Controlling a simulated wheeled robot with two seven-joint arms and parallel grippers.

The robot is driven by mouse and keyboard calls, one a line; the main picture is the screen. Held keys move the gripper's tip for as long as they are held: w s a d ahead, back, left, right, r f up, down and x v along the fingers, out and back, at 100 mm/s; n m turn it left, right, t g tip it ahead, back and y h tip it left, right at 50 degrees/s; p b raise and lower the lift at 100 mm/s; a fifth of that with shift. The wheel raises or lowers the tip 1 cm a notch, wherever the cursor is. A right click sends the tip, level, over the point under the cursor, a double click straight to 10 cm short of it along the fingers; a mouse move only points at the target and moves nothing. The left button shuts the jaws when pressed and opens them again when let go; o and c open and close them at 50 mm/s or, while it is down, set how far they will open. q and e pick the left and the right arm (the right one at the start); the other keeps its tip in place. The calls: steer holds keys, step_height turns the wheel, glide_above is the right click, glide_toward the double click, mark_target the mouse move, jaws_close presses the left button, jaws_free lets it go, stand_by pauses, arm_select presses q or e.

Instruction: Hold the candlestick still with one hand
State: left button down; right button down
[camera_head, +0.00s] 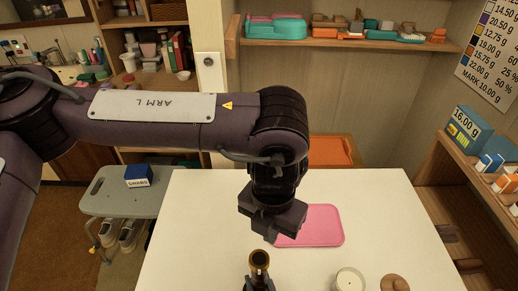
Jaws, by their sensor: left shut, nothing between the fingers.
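The candlestick (259,263) stands at the front of the white table, its brass-coloured round top facing up. My left gripper (270,232) hangs over the table just behind the candlestick, in front of part of the pink tray. It is shut with nothing in it, and it appears apart from the candlestick.
A pink tray (322,226) lies on the white table (190,225). A white candle (348,281) and a round brown object (394,283) sit at the front right. A grey stool (110,203) with a blue box (138,176) stands left. The table's left side is clear.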

arm_select(q)
steer(key=shift+r, duration=1.5)
arm_select(e)
steer(key=c, duration=1)
jaws_free()
steer(key=shift+o, duration=0.2)
